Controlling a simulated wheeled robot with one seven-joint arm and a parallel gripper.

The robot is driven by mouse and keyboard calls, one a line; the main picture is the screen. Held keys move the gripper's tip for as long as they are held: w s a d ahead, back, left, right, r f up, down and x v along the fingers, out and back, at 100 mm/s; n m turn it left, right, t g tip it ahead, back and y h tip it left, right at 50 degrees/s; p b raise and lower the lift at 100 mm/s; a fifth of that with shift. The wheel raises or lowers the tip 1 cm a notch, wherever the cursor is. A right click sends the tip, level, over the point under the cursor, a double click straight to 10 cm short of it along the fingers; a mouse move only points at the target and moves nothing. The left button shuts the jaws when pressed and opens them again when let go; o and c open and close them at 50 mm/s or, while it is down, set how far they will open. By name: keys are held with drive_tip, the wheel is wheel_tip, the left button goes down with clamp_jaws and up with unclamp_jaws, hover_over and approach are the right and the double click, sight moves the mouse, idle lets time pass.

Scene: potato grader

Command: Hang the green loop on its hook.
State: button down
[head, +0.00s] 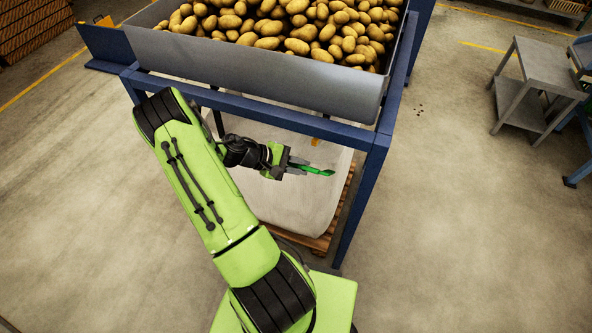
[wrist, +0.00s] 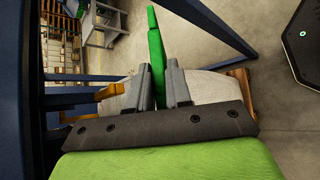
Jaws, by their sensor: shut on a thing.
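The green loop (head: 318,171) shows in the head view as a short green strap sticking out to the right of my gripper (head: 297,166). In the wrist view the green loop (wrist: 155,50) runs upward from between the two grey fingers of my gripper (wrist: 160,82), which are shut on it. The white bag (head: 315,205) stands under the blue frame, just below and behind my gripper. A small orange piece (head: 315,142) shows near the bag's top, under the frame's beam.
The blue frame (head: 372,180) carries a grey hopper (head: 250,68) full of potatoes above my gripper. Its front right leg stands right of the bag. A wooden pallet (head: 340,215) lies under the bag. A grey table (head: 535,75) stands at far right; the floor between is clear.

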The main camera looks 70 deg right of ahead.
drive_tip(key=shift+d+r+p, duration=0.3)
drive_tip(key=shift+d+r, duration=0.5)
drive_tip(key=shift+d, duration=0.2)
drive_tip(key=c, duration=1.1)
unclamp_jaws()
drive_tip(key=v, duration=1.5)
drive_tip(key=shift+w+a+r+p, duration=0.1)
drive_tip(key=shift+w+p, duration=0.25)
drive_tip(key=shift+p, duration=0.05)
drive_tip(key=shift+c, duration=0.5)
